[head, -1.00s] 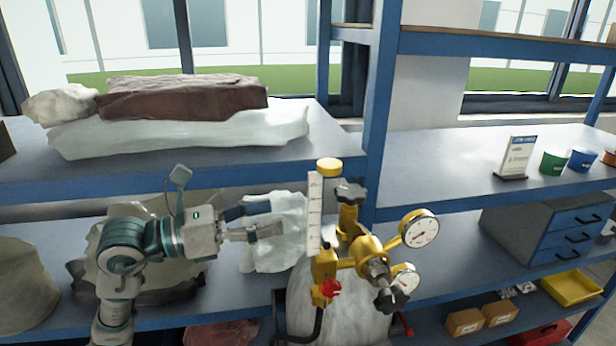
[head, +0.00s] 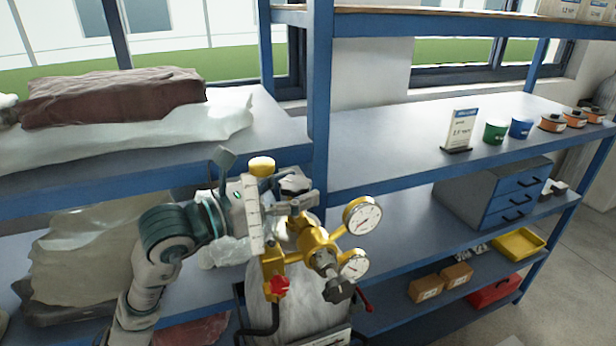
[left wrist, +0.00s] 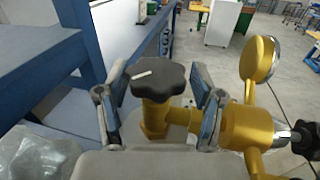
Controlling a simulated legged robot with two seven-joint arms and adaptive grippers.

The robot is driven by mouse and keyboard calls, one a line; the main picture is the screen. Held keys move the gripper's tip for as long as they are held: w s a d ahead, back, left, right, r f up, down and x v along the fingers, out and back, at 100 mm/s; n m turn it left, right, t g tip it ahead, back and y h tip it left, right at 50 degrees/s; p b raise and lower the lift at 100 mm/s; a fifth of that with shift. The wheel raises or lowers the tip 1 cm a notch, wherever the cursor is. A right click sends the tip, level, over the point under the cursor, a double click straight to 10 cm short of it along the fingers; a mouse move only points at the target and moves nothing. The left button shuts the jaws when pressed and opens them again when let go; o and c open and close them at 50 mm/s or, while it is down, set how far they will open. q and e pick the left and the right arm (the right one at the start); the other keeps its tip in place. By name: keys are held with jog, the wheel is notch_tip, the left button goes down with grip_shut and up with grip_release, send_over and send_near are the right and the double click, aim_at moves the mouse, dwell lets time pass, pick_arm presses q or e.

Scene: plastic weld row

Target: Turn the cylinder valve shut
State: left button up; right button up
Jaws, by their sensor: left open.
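The cylinder (head: 300,292) is grey and stands upright in front of the blue shelf, with a brass valve and regulator (head: 313,241) on top. The valve's black knob (head: 296,184) tops the brass stem. In the left wrist view the knob (left wrist: 158,79) bears a white mark and sits between the two open fingers. My left gripper (left wrist: 160,100) is open, one finger on each side of the knob, with gaps showing. My right gripper is not in view.
Two round gauges (head: 362,215) stick out right of the valve. A red knob (head: 280,286) sits below the flowmeter. The shelf upright (head: 319,110) stands close behind. Wrapped bundles (head: 110,97) lie on the left shelf; a drawer cabinet (head: 492,192) stands right.

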pick_arm(q)
jog(key=x, duration=0.3)
jog(key=shift+d, duration=0.3)
jog(key=shift+w, duration=0.15)
jog(key=shift+a, duration=1)
jog(key=shift+d, duration=0.35)
jog(key=c, duration=0.7)
jog(key=shift+d, duration=0.2)
jog(key=shift+c, duration=1.1)
jog(key=shift+w+d, duration=0.1)
jog(key=shift+d, duration=0.15)
jog(key=shift+c, duration=0.5)
